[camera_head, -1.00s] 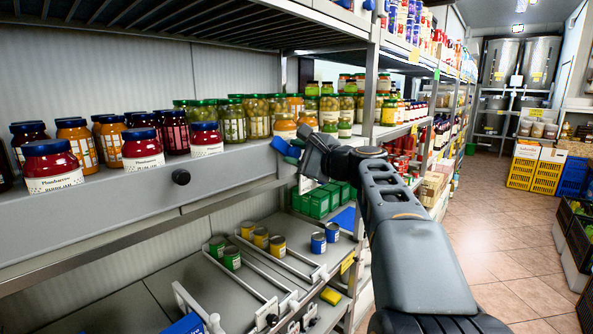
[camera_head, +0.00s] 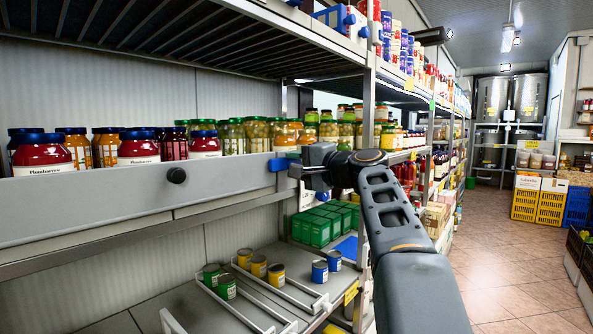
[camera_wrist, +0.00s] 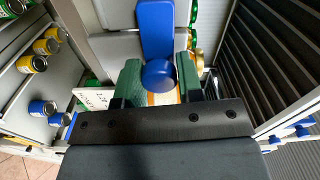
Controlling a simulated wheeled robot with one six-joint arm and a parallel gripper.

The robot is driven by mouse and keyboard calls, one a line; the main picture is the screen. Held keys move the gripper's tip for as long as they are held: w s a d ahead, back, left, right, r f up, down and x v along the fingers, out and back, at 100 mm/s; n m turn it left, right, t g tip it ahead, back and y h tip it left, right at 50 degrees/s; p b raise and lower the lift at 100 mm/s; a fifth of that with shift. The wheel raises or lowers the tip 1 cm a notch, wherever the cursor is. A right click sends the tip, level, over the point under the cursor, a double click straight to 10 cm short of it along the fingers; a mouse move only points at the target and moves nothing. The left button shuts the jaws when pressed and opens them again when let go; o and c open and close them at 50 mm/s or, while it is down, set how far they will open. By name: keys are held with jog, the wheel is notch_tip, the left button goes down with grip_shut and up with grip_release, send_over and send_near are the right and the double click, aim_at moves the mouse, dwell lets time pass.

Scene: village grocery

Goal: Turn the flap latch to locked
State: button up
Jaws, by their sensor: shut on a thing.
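The flap (camera_head: 100,205) is a long grey panel along the shelf front, upright before the jars, with a black knob (camera_head: 176,175). The blue latch (camera_head: 279,164) sits at its right end and looks about level in the head view, partly hidden by my gripper (camera_head: 300,168). In the wrist view the blue latch lever (camera_wrist: 157,30) runs to a round end between the green fingers of my gripper (camera_wrist: 159,85). The gripper is shut on the lever. The locked mark cannot be read.
Jars with blue lids (camera_head: 139,147) and green lids (camera_head: 232,135) stand behind the flap. A slatted shelf (camera_head: 190,35) is overhead. Cans (camera_head: 320,271) and green boxes (camera_head: 318,228) stand on the shelf below. The tiled aisle (camera_head: 500,270) at right is clear.

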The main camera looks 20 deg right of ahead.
dwell(0.3)
jog(key=o, duration=0.9)
jog(key=b+v, duration=0.1)
jog(key=v, duration=1.2)
jog(key=shift+s+d, duration=0.2)
jog(key=shift+s, duration=0.2)
